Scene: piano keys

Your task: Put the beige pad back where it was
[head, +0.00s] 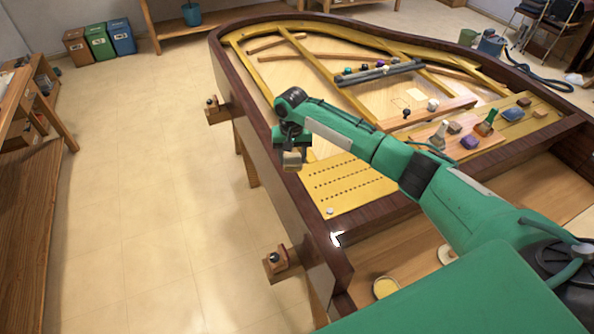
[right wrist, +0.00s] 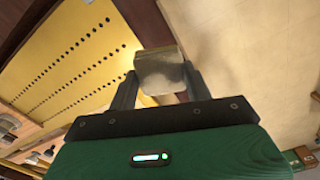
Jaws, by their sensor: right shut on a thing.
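My right gripper (head: 292,150) is shut on a small beige-grey block, which looks like the beige pad (head: 292,161). In the right wrist view the pad (right wrist: 160,72) sits between the two fingers of the gripper (right wrist: 162,88), with its pale face showing. In the head view it hangs over the left side rim of the open piano (head: 345,261), beside the yellow plate with rows of holes (head: 345,182). I cannot tell its exact height above the rim. My left gripper is not in view.
A wooden board (head: 447,143) on the right holds a brush, a purple pad (head: 470,142) and a green bottle (head: 486,124). A blue pad (head: 512,115) lies nearby. A dark rail (head: 380,73) with small coloured things crosses the soundboard. The floor on the left is clear.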

